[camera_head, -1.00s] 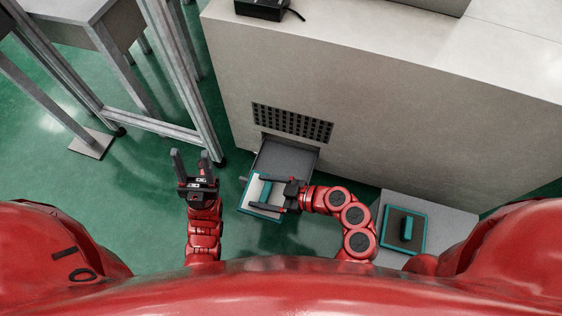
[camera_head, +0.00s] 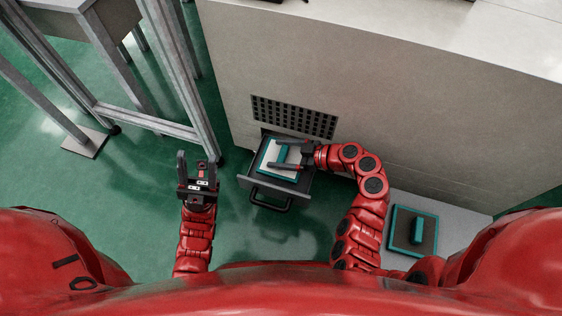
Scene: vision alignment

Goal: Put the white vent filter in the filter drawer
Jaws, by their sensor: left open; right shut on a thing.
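The white vent filter (camera_head: 270,158) is a flat white panel with a teal edge and a teal grip bar. It lies over the open filter drawer (camera_head: 300,188), within its outline; I cannot tell whether it touches the drawer floor. The dark drawer sticks out from the base of the beige cabinet, with a black handle in front. My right gripper (camera_head: 275,153) is shut on the filter's grip bar and partly covers the filter. My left gripper (camera_head: 197,164) is open and empty, left of the drawer, apart from it.
A dark filter with a teal frame (camera_head: 392,232) lies on a light grey slab at the right. A black vent grille (camera_head: 293,117) is in the cabinet wall (camera_head: 400,120) above the drawer. A metal frame (camera_head: 175,75) stands at the left. Green floor is clear before the drawer.

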